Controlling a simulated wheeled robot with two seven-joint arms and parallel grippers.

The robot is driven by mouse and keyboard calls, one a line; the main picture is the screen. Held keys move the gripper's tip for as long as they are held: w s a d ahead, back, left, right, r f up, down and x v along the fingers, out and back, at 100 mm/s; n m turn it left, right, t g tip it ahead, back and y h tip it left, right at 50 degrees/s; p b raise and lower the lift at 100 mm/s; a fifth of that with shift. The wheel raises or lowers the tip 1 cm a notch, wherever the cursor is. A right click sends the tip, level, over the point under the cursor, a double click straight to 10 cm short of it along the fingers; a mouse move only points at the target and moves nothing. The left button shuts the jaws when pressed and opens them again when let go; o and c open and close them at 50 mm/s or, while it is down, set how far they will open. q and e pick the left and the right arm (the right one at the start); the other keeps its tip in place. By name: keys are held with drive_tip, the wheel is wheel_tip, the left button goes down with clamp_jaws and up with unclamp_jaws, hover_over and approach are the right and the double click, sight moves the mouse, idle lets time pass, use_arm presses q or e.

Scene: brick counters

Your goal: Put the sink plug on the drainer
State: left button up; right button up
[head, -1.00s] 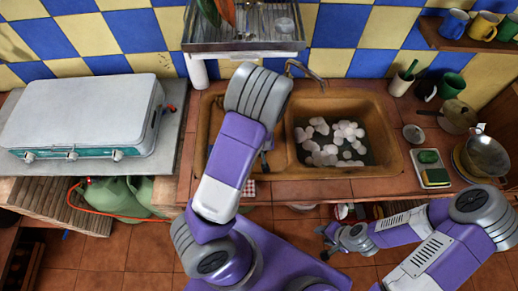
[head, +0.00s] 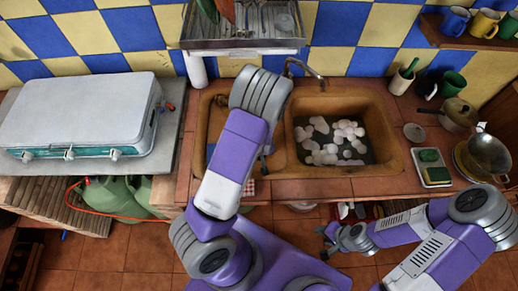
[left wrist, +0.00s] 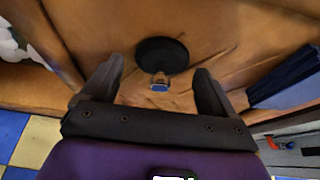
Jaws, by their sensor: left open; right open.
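The sink plug (left wrist: 162,54) is a black disc with a small metal ring, lying on a brown surface in the left wrist view. My left gripper (left wrist: 159,70) is open, with its two dark fingers on either side of the plug's near part and nothing held. In the head view my left arm hides the plug and most of that gripper. The brown sink (head: 392,122) has a basin of foam at right and a shallower section at left. A metal drainer rack (head: 245,45) with dishes hangs on the wall above it. My right gripper (head: 328,241) is open and empty before the counter.
A tap (head: 305,70) rises behind the sink. A white-lidded stove (head: 82,110) stands at left. A sponge tray (head: 432,167), pan (head: 488,153) and green mug (head: 452,85) stand at right. A blue object (left wrist: 287,78) lies right of the plug in the left wrist view.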

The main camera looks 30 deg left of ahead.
use_arm(q)
drive_tip(key=shift+r, duration=0.1)
drive_tip(key=shift+r, duration=0.35)
drive_tip(key=p+v, duration=0.4)
drive_tip(key=v, duration=0.7)
drive_tip(key=shift+s+r, duration=0.15)
drive_tip(key=shift+r, duration=0.05)
drive_tip(key=shift+d, duration=0.1)
